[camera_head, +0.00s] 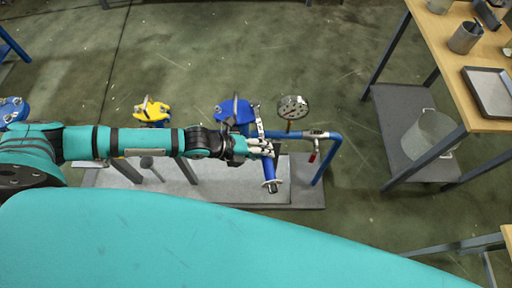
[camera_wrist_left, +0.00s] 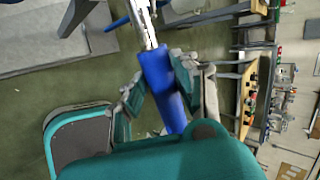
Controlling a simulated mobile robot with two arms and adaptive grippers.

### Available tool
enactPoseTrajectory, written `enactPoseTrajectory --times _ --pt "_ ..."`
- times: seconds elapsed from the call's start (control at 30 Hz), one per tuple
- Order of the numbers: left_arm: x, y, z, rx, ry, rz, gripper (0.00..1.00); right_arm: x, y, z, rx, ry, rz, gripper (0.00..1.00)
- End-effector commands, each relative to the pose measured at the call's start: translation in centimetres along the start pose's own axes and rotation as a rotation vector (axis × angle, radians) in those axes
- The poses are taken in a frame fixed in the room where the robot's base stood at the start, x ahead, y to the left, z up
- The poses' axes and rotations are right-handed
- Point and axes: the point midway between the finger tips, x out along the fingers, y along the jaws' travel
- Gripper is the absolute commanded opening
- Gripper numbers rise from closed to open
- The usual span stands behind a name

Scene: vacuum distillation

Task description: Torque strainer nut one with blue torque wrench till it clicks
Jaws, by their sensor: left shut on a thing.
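My left gripper (camera_head: 261,148) is shut on the blue handle of the torque wrench (camera_head: 269,172). In the left wrist view the wrench's blue handle (camera_wrist_left: 160,80) sits between the fingers, and its metal shaft runs up out of the picture. In the head view the shaft points away from me toward the blue strainer cover (camera_head: 234,110) on the pipe assembly. I cannot tell whether the wrench head touches a nut; the strainer nuts are too small to make out. My right gripper is not in view.
A yellow-topped fitting (camera_head: 151,110) stands to the left. A wooden bench (camera_head: 448,35) with a tray (camera_head: 490,91) is at the right. Open floor lies between.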

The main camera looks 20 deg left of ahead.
Motion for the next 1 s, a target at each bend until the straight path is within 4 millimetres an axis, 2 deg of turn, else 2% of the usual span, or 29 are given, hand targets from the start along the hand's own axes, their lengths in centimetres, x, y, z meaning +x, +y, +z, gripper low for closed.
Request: enactPoseTrajectory --times 0.17,0.4,1.0 --pt "0.3 -0.7 0.0 -0.019 -0.023 -0.006 0.0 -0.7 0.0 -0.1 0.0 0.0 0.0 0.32" --pt "2.0 -2.3 -0.1 -0.101 -0.112 0.002 0.0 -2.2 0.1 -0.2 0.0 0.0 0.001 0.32" --pt "5.5 -4.9 0.9 -0.267 -0.306 0.021 0.0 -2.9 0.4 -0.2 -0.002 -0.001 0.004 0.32"
